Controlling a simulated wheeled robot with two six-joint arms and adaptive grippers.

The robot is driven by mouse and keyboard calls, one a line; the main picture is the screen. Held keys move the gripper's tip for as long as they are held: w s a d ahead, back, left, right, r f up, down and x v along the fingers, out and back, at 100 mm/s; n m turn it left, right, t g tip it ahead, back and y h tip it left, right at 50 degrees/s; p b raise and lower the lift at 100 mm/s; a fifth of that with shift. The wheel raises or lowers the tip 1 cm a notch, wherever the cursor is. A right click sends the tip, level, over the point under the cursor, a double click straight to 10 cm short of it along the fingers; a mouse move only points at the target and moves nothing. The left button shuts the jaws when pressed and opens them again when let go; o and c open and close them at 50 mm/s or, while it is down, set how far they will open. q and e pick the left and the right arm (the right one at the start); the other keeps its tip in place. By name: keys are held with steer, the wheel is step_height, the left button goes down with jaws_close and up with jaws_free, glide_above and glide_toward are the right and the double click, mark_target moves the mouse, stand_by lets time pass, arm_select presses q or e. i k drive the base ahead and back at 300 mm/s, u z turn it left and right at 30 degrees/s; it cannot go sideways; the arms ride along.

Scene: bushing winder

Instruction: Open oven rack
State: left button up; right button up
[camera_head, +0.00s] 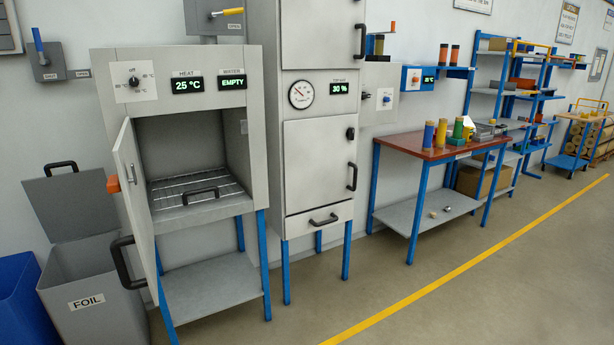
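The oven (256,128) is a grey cabinet on blue legs at the left, with displays reading 25 °C and EMPTY. Its door (138,210) is swung open to the left, with a black handle (126,262) and an orange latch piece (113,184). Inside, the wire rack (174,185) lies at the bottom of the chamber, with a black handle (201,196) at its front. The rack looks empty, and its front sits about level with the oven opening. Neither of my grippers is in view.
A grey FOIL bin (92,285) with a raised lid and a blue bin (22,305) stand left of the oven. A tall grey cabinet (318,160) stands close on its right. A red-topped table (405,145) is farther right. Floor ahead is clear.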

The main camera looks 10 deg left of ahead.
mark_target(185, 196)
steer(key=i, duration=3.9)
steer(key=u, duration=0.4)
